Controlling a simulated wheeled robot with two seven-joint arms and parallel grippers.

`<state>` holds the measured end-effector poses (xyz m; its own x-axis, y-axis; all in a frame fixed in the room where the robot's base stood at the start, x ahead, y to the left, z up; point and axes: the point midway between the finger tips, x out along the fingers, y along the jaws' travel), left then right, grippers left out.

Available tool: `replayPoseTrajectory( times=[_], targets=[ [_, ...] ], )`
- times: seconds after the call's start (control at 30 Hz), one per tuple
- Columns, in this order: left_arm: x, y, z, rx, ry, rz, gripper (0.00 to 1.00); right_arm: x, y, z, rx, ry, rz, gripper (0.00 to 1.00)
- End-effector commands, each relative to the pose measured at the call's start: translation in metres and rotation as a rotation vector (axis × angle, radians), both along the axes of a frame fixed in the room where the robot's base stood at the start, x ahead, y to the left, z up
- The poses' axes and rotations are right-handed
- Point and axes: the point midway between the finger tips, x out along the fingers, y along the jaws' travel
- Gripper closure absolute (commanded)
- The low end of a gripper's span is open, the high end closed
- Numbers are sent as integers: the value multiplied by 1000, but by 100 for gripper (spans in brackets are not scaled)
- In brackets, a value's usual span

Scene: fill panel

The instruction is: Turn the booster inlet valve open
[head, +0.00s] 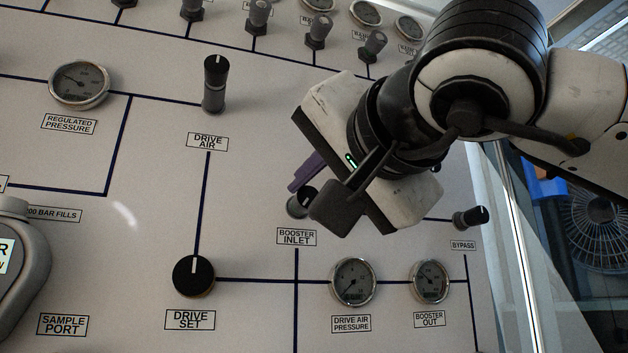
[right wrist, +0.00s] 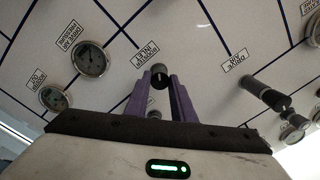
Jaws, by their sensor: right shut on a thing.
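The booster inlet valve (head: 299,206) is a dark knob on a grey stem, above the BOOSTER INLET label (head: 296,237) on the white panel. My right gripper (head: 304,188) reaches it from the upper right, and its body hides part of the knob in the head view. In the right wrist view the booster inlet knob (right wrist: 159,74) sits between the tips of the two purple fingers of my right gripper (right wrist: 159,82), which are shut on it. The knob's exact angle is hard to read. My left gripper is not in view.
The drive air valve (head: 215,82), the drive set knob (head: 193,276) and the bypass valve (head: 471,216) stand out from the panel nearby. The drive air pressure gauge (head: 354,281) and booster out gauge (head: 430,281) lie below. More valves and gauges line the top.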

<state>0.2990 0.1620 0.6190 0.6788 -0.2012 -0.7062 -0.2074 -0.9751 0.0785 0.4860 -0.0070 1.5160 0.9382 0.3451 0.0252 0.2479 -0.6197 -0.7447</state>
Motion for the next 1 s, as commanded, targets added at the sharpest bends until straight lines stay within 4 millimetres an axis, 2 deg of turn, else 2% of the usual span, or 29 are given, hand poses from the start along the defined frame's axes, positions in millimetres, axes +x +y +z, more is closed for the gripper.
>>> replayPoseTrajectory(
  times=[0.4,1.0],
  targets=[
    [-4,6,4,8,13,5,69,0,1,-2,-215,-64,2,100],
    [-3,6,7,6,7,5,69,0,1,-2,-256,-77,2,100]
  ],
)
